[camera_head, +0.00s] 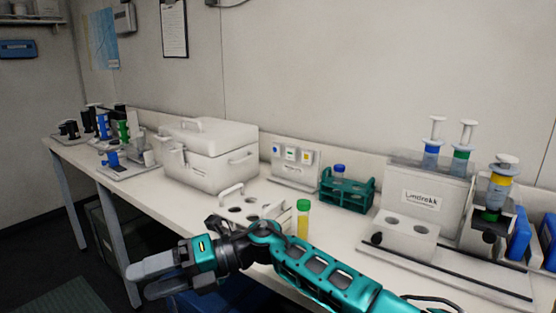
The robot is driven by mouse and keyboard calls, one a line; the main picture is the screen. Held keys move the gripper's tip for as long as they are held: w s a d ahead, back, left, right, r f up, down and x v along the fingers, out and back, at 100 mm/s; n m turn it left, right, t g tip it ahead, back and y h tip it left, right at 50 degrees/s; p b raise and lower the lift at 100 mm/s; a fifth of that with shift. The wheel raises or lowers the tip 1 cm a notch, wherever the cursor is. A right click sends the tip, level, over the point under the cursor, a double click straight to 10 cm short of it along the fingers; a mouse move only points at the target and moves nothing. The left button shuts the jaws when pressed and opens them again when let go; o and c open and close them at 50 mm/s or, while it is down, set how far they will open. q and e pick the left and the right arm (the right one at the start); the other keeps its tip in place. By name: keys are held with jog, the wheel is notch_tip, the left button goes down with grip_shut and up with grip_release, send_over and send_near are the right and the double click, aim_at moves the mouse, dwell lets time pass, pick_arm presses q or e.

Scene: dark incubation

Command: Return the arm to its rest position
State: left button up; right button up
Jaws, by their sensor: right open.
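My right arm, teal and black, reaches in from the bottom right across the front edge of the bench (165,194). My right gripper (152,277) points left, in front of the bench edge and over the floor area. Its two grey fingers are apart with nothing between them. My left gripper is not in view.
Near my right arm stand a tube with yellow liquid and green cap (303,218) and a white holed rack (258,208). Behind are a white lidded box (208,158) and a teal rack (346,190). Syringe stands (425,198) fill the right; several small devices stand far left.

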jog(key=w+d+f+m+t+h, duration=0.15)
jog(key=d+f+m+t, duration=0.45)
jog(key=d+m+t, duration=0.65)
jog(key=w+d+f+m+t+h, duration=0.15)
jog(key=d+f+m+t, duration=0.6)
jog(key=m, duration=1.05)
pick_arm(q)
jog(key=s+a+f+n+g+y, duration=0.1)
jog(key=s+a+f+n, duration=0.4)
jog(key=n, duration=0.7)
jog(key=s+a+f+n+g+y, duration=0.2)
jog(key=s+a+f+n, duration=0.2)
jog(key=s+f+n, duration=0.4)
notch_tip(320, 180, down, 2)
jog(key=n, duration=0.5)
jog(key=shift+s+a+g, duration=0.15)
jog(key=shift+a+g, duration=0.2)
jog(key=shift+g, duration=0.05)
pick_arm(e)
jog(key=s+d+f+m+g+h, duration=0.4)
jog(key=s+d+f+m+h, duration=0.6)
jog(key=s+d+f, duration=0.4)
jog(key=s+d+m, duration=0.1)
jog(key=s+d, duration=0.2)
jog(key=shift+s+d+f, duration=0.15)
jog(key=shift+d+f, duration=0.05)
jog(key=shift+f, duration=0.05)
